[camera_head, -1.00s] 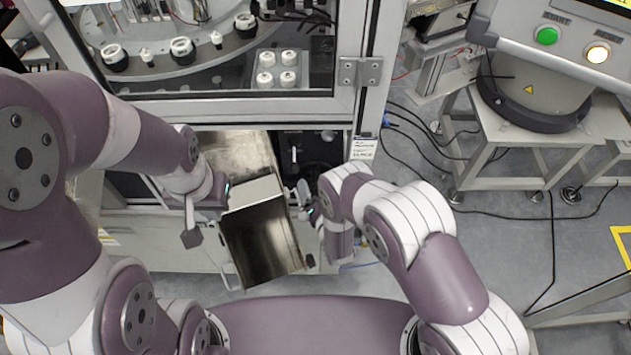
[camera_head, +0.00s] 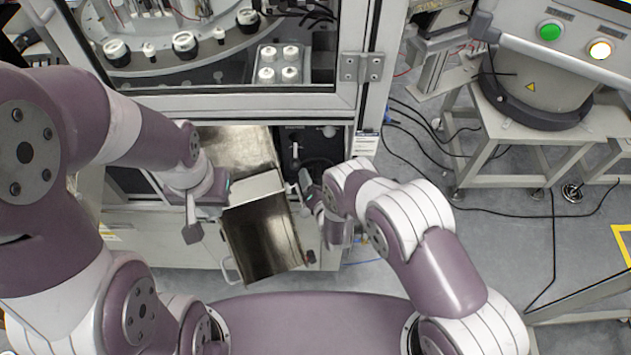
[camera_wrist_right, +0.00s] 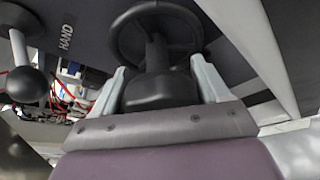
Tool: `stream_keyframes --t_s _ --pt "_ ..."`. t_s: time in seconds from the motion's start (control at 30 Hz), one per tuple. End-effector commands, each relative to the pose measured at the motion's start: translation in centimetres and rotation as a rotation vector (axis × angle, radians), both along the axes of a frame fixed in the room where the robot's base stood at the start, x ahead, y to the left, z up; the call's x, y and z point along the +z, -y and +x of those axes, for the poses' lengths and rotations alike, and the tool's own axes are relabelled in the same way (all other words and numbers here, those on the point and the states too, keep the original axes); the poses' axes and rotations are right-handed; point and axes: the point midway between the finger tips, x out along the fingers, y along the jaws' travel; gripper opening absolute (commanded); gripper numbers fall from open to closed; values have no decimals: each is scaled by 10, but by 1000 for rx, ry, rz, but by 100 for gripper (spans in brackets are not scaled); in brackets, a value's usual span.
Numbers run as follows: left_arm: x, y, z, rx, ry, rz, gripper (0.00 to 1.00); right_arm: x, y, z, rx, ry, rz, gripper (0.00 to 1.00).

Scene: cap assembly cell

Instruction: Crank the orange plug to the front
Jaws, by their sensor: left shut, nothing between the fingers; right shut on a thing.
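My right gripper (camera_wrist_right: 162,92) is shut on the dark crank handle (camera_wrist_right: 160,90), one pale finger on each side of it. The handle stands on a black handwheel (camera_wrist_right: 155,22) under a grey panel in the right wrist view. In the head view, my right gripper (camera_head: 305,182) is at the dark opening under the machine's window, and my arm hides most of the wheel. My left gripper (camera_head: 226,188) is shut and empty beside the metal chute; its fingertips are hardly visible. I cannot make out the orange plug.
The metal chute (camera_head: 262,240) slopes between my two grippers. A lever with a black ball (camera_wrist_right: 26,84) hangs left of the wheel, near a "HAND" label. The cabinet door frame (camera_head: 220,107) is above.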

Motion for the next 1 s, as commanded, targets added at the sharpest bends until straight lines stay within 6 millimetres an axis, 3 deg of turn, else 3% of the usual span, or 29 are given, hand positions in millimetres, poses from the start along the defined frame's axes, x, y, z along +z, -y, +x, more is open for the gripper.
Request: stream_keyframes --t_s 0.6,1.0 --pt "-48 0 0 0 0 0 0 -3 0 0 -2 2 410 44" --pt "-62 0 0 0 0 0 0 0 0 -1 -2 -1 569 44"
